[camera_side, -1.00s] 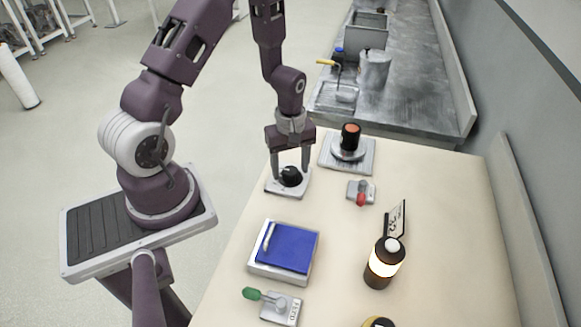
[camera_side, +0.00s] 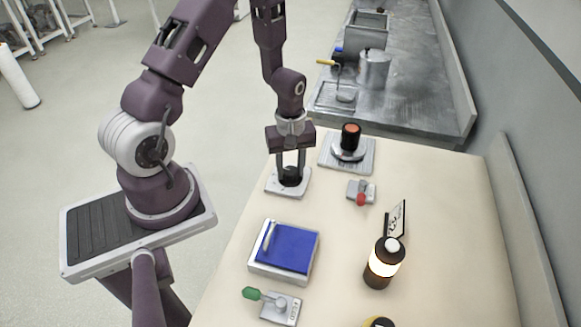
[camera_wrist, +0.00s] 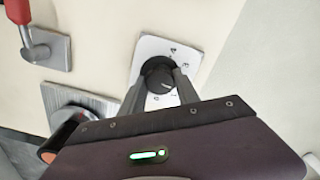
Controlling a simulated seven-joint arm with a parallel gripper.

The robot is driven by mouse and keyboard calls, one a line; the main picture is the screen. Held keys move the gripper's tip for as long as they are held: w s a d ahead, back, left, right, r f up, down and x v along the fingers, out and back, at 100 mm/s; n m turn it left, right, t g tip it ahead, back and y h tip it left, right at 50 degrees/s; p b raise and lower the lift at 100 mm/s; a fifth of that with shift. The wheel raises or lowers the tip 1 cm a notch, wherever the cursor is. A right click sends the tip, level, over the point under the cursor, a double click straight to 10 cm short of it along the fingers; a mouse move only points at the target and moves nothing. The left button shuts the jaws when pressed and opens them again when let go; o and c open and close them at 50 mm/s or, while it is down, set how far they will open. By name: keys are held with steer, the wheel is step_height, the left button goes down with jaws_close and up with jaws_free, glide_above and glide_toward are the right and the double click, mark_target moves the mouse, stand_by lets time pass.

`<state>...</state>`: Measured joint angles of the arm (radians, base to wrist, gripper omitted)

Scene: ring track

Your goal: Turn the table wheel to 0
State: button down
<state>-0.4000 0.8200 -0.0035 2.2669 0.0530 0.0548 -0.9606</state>
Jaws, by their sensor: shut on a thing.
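The table wheel is a black knob (camera_side: 290,175) on a pale square plate (camera_side: 273,187) near the table's left edge in the side view. My gripper (camera_side: 291,178) points down over the plate and is shut on the knob, one finger on each side. In the wrist view my gripper (camera_wrist: 158,90) hides the near part of the plate.
A red-handled lever (camera_side: 361,196) and a base with a black, red-topped knob (camera_side: 350,140) stand close by. A blue-lidded box (camera_side: 286,247), a green-handled lever (camera_side: 268,298), a brown bottle (camera_side: 383,265) and a small sign (camera_side: 396,218) stand nearer the camera. The table's middle is clear.

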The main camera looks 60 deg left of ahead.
steer(key=m, duration=1.1)
steer(key=shift+m, duration=1.9)
steer(key=c, duration=0.9)
jaws_free()
steer(key=shift+r, duration=0.1)
